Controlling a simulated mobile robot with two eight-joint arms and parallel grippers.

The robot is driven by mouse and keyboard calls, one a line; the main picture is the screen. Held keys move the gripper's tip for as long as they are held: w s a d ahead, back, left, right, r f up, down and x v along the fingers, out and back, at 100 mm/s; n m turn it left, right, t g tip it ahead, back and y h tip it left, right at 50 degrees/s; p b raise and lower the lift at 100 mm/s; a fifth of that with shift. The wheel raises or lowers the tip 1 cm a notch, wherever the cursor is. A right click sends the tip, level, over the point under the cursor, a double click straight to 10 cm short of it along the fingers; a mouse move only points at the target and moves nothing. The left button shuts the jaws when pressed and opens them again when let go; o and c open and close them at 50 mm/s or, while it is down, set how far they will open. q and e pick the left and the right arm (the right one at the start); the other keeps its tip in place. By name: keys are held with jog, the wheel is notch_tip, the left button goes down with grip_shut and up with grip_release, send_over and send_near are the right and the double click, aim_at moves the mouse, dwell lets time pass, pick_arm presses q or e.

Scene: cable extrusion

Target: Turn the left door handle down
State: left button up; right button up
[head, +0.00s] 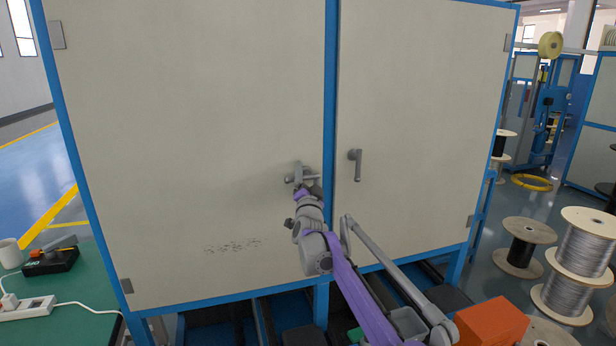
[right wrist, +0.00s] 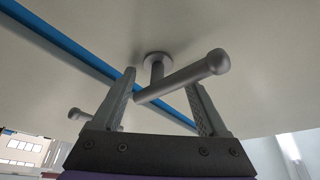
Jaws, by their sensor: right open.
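The left door handle (head: 298,171) is a grey lever on the left cabinet door, near the blue centre post; the gripper partly hides it in the head view. In the right wrist view the handle (right wrist: 190,78) stands off the door on a round stem. Its bar lies roughly crosswise to the blue post. My right gripper (head: 308,187) is at this handle. In the right wrist view its fingers (right wrist: 160,84) are open, with the bar passing across between them. I cannot tell whether they touch it. My left gripper is not in view.
The right door handle (head: 357,164) hangs straight down, close to the right of my gripper. The blue post (head: 330,110) runs between the doors. A green table (head: 75,285) stands at lower left, wire spools (head: 525,246) at the right, and an orange box (head: 490,326) low in front.

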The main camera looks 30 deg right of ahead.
jog(key=shift+d, duration=0.1)
grip_shut()
dwell(1.2)
